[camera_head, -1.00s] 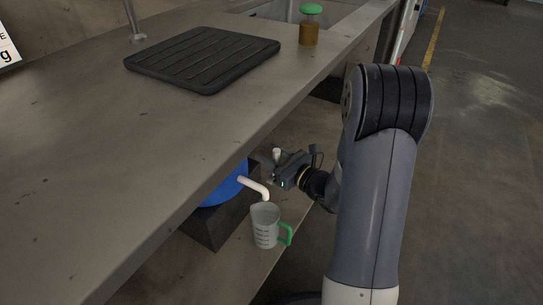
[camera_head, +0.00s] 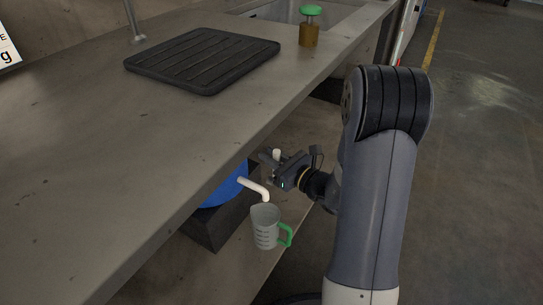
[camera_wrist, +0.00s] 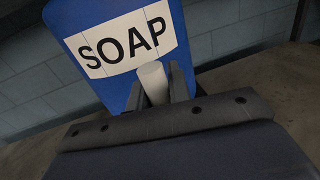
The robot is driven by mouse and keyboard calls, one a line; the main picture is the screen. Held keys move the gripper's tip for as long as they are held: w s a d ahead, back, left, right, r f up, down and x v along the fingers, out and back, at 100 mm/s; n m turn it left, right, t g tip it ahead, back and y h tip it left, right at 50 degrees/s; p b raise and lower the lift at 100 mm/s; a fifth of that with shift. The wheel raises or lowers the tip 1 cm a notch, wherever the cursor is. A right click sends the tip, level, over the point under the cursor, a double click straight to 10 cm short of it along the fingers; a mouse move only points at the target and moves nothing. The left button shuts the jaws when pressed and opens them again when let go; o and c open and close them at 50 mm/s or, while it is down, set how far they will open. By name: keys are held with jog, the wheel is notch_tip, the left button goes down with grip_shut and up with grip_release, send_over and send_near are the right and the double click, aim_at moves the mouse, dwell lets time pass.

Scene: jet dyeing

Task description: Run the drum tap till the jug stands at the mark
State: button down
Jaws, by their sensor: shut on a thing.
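The blue drum (camera_head: 228,187) sits under the counter, and its label reads SOAP in the wrist view (camera_wrist: 88,22). A white spout (camera_head: 254,187) bends down from it over the jug. The clear jug (camera_head: 264,228) with dark marks and a green handle stands upright below the spout end. The liquid level inside it cannot be made out. My gripper (camera_head: 272,160) is at the drum's front, right of the spout. In the wrist view, my gripper (camera_wrist: 157,85) is shut on a white, rounded tap handle (camera_wrist: 153,80).
A dark block (camera_head: 212,230) is below the drum. Open floor lies right.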

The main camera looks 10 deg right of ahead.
jog(key=shift+w+d+r+m+p, duration=0.1)
jog(key=shift+w+d+m+p, duration=0.4)
jog(key=shift+m+p, duration=0.45)
jog(key=shift+w+d+m+g+p, duration=0.35)
jog(key=shift+m+p, duration=0.1)
jog(key=shift+p, duration=0.45)
jog(key=shift+w+d+f+m+g+p, duration=0.25)
jog(key=shift+w+d+f+m+p, duration=0.6)
jog(key=shift+m+p, duration=0.5)
jog(key=c, duration=1.3)
grip_release()
